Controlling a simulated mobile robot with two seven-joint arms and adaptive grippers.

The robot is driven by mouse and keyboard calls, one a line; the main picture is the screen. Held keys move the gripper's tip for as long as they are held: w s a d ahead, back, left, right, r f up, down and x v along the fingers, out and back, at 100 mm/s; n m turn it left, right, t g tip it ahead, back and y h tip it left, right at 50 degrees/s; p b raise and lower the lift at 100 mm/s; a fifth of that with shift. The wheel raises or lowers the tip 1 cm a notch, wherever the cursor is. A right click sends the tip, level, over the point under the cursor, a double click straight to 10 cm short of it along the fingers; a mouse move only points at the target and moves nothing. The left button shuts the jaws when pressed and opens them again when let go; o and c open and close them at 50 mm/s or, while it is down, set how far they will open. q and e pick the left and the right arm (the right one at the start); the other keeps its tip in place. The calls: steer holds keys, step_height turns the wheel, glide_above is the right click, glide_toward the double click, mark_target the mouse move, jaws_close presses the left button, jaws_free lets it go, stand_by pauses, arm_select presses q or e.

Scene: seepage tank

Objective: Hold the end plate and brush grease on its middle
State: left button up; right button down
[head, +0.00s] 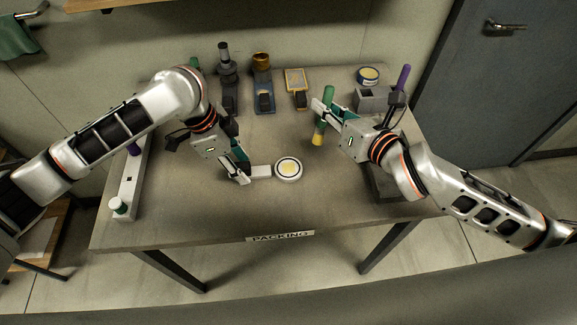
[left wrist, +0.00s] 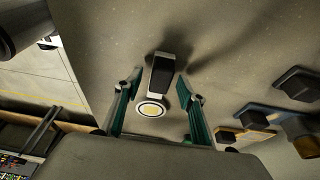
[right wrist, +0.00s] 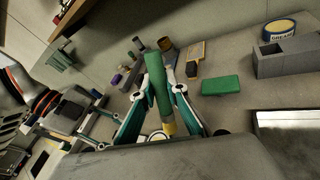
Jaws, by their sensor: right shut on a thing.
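The end plate, a round disc with a pale rim, dark ring and yellowish middle (head: 289,169), lies on the table with its block-like handle (head: 262,171) pointing left. My left gripper (head: 245,174) is low at the handle's left end. In the left wrist view its fingers are spread on both sides of the handle (left wrist: 162,72), with gaps showing; the disc (left wrist: 152,108) is also visible. My right gripper (head: 326,110) is shut on the green brush (head: 328,95), held upright with its yellow bristles (head: 318,138) down, right of and behind the disc. The brush also shows in the right wrist view (right wrist: 158,85).
A grease tin (head: 368,74) stands on a grey block at the back right, beside a purple-handled tool (head: 403,78). Several tools stand along the back edge (head: 262,85). A grey rail (head: 130,190) lies at the left. The table front (head: 300,212) is clear.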

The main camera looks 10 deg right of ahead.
arm_select(q)
steer(key=v, duration=1.2)
